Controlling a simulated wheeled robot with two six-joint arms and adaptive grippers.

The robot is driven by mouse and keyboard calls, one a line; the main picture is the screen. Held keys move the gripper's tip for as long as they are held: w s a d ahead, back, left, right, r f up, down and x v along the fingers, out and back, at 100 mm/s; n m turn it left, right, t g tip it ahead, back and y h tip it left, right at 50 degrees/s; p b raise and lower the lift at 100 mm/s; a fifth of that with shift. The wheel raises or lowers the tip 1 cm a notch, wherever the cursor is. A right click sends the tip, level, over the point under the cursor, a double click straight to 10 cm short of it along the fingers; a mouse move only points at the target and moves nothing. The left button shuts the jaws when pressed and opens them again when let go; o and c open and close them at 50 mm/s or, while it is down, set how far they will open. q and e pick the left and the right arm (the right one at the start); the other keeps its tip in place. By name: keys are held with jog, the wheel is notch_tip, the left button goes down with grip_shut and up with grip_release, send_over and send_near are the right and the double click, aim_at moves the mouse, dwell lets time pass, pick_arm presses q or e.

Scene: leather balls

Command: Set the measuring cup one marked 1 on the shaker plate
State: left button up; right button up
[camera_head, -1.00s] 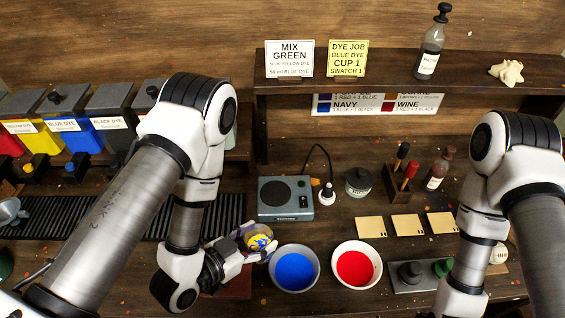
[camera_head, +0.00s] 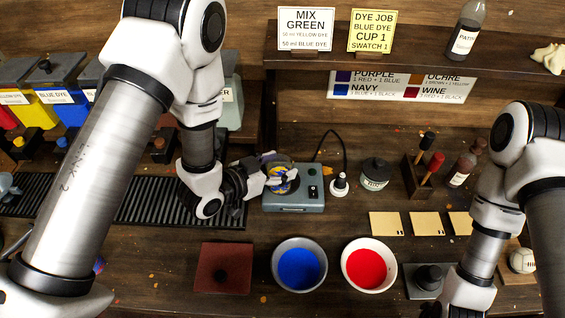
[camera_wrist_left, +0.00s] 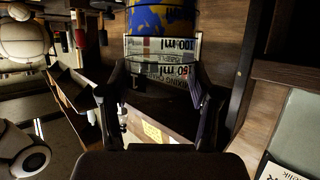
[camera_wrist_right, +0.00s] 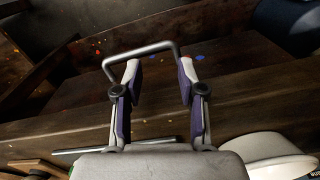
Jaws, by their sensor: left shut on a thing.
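My left gripper (camera_head: 268,178) is shut on the measuring cup (camera_head: 281,180), a clear cup with blue and yellow on it. The cup is over the plate of the grey shaker (camera_head: 298,202); I cannot tell if it touches the plate. The cup and gripper hide most of the shaker plate. My right gripper (camera_wrist_right: 158,80) is open, with a bent metal bar (camera_wrist_right: 140,52) near its fingertips.
A blue dye bowl (camera_head: 299,268) and a red dye bowl (camera_head: 368,266) stand in front of the shaker. A brown square pad (camera_head: 223,268) lies front left.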

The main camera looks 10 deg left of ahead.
aim_at(275, 164)
pick_arm(q)
jog(key=w+f+b, duration=0.1)
jog(key=w+f, duration=0.1)
jog(key=w+f+b, duration=0.1)
jog(key=w+f, duration=0.1)
jog(key=w, duration=0.1)
jog(key=shift+a+b, duration=0.1)
jog(key=shift+b, duration=0.2)
jog(key=shift+f, duration=0.15)
jog(key=o, duration=1.2)
jog(key=shift+o, duration=0.2)
